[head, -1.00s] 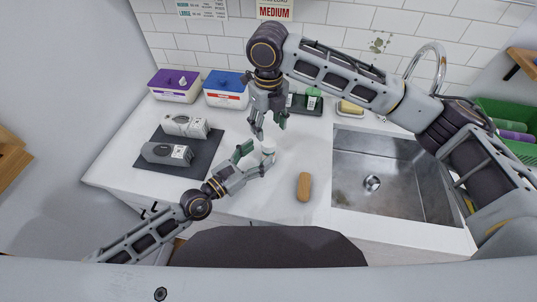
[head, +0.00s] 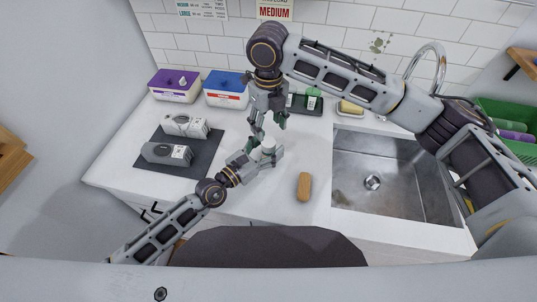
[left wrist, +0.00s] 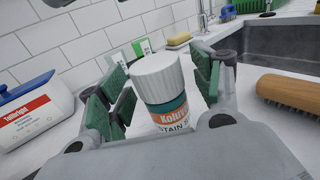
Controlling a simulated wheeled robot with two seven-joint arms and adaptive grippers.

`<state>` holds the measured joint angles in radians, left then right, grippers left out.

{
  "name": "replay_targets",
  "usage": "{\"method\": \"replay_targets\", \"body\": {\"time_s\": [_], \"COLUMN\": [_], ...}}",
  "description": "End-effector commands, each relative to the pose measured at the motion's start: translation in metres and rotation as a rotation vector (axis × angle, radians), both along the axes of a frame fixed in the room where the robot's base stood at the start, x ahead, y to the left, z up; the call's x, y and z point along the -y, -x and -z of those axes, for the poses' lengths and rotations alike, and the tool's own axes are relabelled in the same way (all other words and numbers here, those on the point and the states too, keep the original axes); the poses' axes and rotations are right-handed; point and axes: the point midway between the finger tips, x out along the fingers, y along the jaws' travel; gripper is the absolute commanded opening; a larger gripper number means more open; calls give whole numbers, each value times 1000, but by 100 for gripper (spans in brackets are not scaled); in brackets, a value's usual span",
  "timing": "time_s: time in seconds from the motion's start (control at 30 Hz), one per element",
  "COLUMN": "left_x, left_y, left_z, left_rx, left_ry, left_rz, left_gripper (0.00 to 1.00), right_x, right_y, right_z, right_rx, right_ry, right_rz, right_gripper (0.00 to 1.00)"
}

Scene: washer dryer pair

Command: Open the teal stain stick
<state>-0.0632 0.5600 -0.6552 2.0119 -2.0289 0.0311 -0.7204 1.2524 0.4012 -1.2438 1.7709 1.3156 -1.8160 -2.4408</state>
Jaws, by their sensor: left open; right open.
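The teal stain stick (left wrist: 165,92) stands upright on the counter in the left wrist view, with a white ribbed cap, a teal band and a label. In the head view only its white cap (head: 268,147) shows clearly. My left gripper (head: 262,150) is open, with its fingers on either side of the stick; in the left wrist view the green pads (left wrist: 160,95) flank it with gaps. I cannot tell whether either pad touches it. My right gripper (head: 267,124) is open and points down just above and behind the stick.
A wooden brush (head: 304,186) lies right of the stick, beside the sink (head: 380,175). A dark mat (head: 203,158) with two grey devices lies left. A purple-lidded box (head: 174,86) and a blue-lidded box (head: 226,90) stand at the back. A sponge (head: 350,108) lies behind the sink.

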Motion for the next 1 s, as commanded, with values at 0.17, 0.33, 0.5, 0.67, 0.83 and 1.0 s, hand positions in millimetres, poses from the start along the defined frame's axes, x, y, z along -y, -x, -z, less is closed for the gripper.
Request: {"method": "replay_targets", "body": {"time_s": [0.17,0.33,0.5,0.67,0.83,1.0], "left_x": [1,0,0,0,0,0], "left_y": [-1,0,0,0,0,0], "left_z": [0,0,0,0,0,0], "left_rx": [0,0,0,0,0,-1], "left_ry": [0,0,0,0,0,-1], "left_rz": [0,0,0,0,0,0], "left_gripper": [65,62,40,19,0,57], "right_x": [0,0,0,0,0,0], "right_y": [0,0,0,0,0,0], "right_z": [0,0,0,0,0,0], "right_rx": [0,0,0,0,0,0], "right_ry": [0,0,0,0,0,0], "right_rz": [0,0,0,0,0,0], "right_gripper": [57,57,57,57,57,57]}}
